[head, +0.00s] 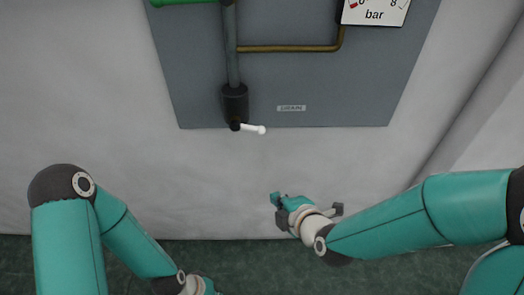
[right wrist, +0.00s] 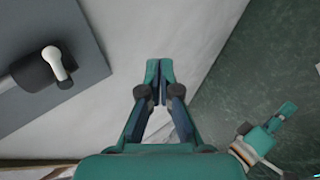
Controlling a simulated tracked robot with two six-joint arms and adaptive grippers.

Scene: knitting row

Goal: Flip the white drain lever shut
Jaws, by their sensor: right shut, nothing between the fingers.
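The white drain lever (head: 252,129) sticks out to the right from the dark valve body (head: 235,103) at the panel's lower edge in the head view. In the right wrist view the white lever (right wrist: 55,62) shows at the upper left, on the dark valve (right wrist: 35,72). My right gripper (head: 277,199) is below and a little right of the lever, apart from it. In the right wrist view its fingers (right wrist: 160,72) are closed together with nothing between them. My left gripper (head: 207,288) is at the bottom edge of the head view, partly cut off, and shows small in the right wrist view (right wrist: 280,118).
The grey panel (head: 290,85) hangs on a pale wall (head: 90,120) and carries a DRAIN label (head: 291,108), a brass pipe (head: 285,48), a grey pipe (head: 232,55) and a bar gauge (head: 374,12). A green floor (head: 390,270) lies below. The wall beneath the panel is clear.

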